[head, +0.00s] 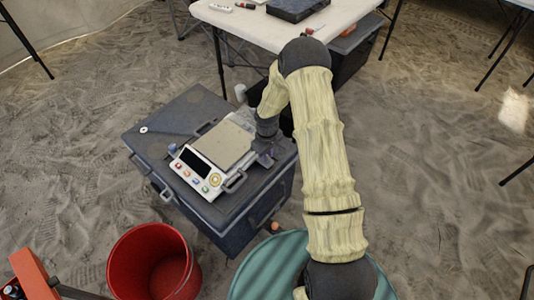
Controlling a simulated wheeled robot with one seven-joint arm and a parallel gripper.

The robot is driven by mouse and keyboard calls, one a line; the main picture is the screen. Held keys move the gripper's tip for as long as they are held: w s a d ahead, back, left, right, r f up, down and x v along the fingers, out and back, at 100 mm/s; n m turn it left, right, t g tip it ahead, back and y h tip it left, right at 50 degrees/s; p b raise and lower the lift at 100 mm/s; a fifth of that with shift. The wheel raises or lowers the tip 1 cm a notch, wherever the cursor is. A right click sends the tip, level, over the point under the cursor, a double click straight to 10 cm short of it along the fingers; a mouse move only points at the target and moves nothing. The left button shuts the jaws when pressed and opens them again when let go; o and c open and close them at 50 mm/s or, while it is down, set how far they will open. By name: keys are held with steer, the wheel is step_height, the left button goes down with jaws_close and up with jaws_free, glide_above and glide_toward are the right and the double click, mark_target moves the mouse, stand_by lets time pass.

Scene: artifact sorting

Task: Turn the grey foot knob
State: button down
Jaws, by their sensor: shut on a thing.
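A scale (222,145) with a flat square pan, a dark display and several coloured buttons lies on top of a dark grey case (146,134). My gripper (263,157) reaches down from the upper right to the right-hand corner of the scale. It is shut at the scale's edge, on what appears to be the grey foot knob there. The knob is mostly hidden by my fingers, and its turn position cannot be seen. Another small bluish-grey foot knob (172,149) shows at the scale's left corner.
A red bucket (118,262) stands in front of the case, beside a teal drum top (262,268). A white table (240,24) with a dark case (297,8) is behind. A metal handle (234,182) sits at the scale's front right. Sandy floor is open on the right.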

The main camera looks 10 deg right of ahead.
steer(key=m+p, duration=0.2)
steer(key=m, duration=0.4)
steer(key=shift+r, duration=0.1)
steer(key=m+p, duration=0.1)
steer(key=m, duration=0.3)
steer(key=shift+d+m, duration=0.1)
steer(key=shift+m, duration=0.2)
steer(key=c, duration=1.3)
jaws_free()
steer(key=shift+o, duration=0.2)
steer(key=shift+p, duration=0.3)
step_height(320, 180, up, 17)
steer(key=p, duration=0.2)
steer(key=shift+r, duration=0.1)
